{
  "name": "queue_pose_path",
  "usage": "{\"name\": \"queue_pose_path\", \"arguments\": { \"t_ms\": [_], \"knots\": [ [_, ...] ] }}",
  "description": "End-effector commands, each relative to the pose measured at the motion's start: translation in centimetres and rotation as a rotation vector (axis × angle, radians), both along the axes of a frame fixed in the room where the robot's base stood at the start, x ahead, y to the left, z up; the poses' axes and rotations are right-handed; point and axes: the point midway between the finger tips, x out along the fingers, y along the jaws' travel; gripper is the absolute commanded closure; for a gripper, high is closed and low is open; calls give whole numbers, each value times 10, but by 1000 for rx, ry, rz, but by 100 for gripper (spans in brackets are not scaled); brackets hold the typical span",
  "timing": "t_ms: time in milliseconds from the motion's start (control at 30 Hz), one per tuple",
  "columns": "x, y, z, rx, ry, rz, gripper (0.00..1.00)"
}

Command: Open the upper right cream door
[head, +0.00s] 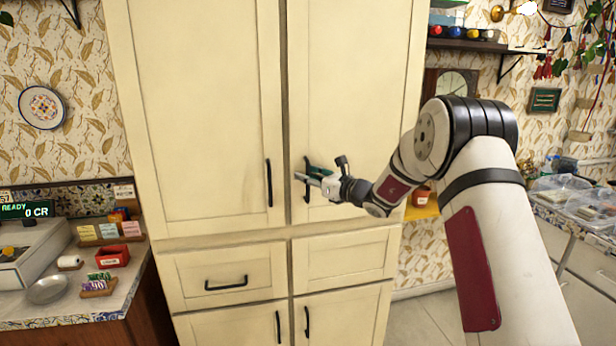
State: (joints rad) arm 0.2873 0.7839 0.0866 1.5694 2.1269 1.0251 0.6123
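The upper right cream door (348,95) is the tall panel on the right of the cabinet in the head view, and it looks closed. Its dark vertical handle (307,194) is near the door's lower left edge and is partly hidden by my gripper. My gripper (304,176) is at the handle's upper part, reaching in from the right. Whether the fingers are around the handle, touching it or just in front of it is too small to tell. The upper left cream door (195,100) is beside it, also closed, with its own dark handle (269,183).
Below are drawers (226,272) and lower doors with dark handles. A counter (95,300) with a register, a metal bowl (47,289) and small boxes is at left. A shelf (468,44) and a counter with clear containers (575,190) are at right.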

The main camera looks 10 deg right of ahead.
Motion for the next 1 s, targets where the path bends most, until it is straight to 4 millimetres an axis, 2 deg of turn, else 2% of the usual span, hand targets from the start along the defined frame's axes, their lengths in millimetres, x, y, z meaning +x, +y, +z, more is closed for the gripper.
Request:
{"name": "queue_pose_path", "arguments": {
  "t_ms": [33, 167, 567, 767, 1000],
  "knots": [
    [0, 0, 0, 0, 0, 0, 70],
    [0, 0, 0, 0, 0, 0, 100],
    [-6, -1, 1, 0, 0, 15, 100],
    [-34, -7, 1, 1, 1, 86, 100],
    [-99, -28, 1, 1, 2, 265, 100]
  ]
}}
